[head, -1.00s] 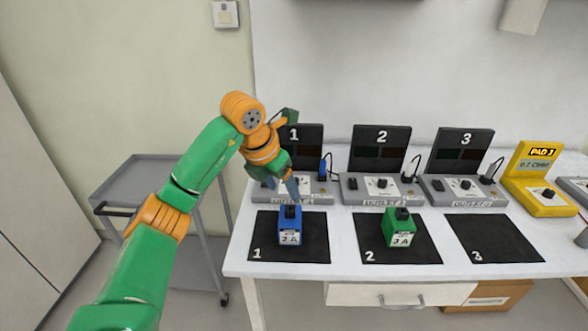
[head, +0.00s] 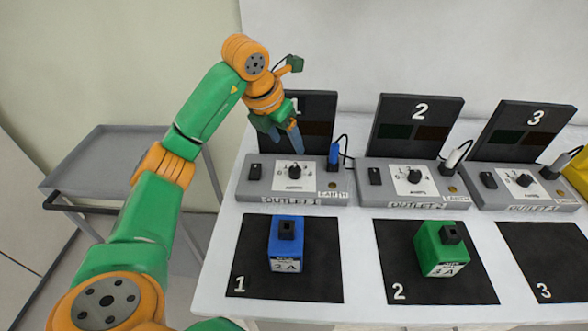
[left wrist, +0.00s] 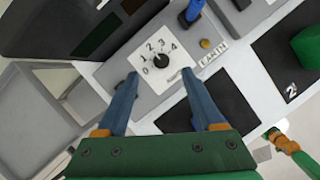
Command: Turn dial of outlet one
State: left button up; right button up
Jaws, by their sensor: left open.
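Outlet one (head: 252,188) is a grey box with a dark upright panel marked 1, at the left of the row. Its black dial (head: 295,171) sits on a white scale plate. In the left wrist view the dial (left wrist: 161,62) lies between and just beyond the fingertips, with the numbers 0 to 4 around it. My left gripper (head: 285,140) is open and empty, its blue fingers pointing down above the dial, apparently not touching it. My right gripper is not seen; a green and orange arm part (left wrist: 284,143) shows in the left wrist view.
A blue plug (head: 334,156) stands at outlet one's right end, close to the dial. A blue block (head: 286,254) is on mat 1, a green block (head: 440,262) on mat 2. Outlets two (head: 448,192) and three (head: 488,199) stand to the right. A grey cart (head: 105,160) is left.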

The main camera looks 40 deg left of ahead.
aim_at(294, 169)
pick_arm(q)
jog(key=f+b, duration=0.1)
jog(key=f, duration=0.1)
jog(key=f+b, duration=0.1)
jog(key=shift+s+d+f, duration=0.15)
jog(key=shift+s+f, duration=0.05)
jog(key=shift+f, duration=0.15)
jog(key=x, duration=0.7)
jog(key=shift+w+r, duration=0.1)
grip_shut()
pick_arm(e)
notch_tip(294, 169, down, 3)
jog(key=shift+s+d+r, duration=0.1)
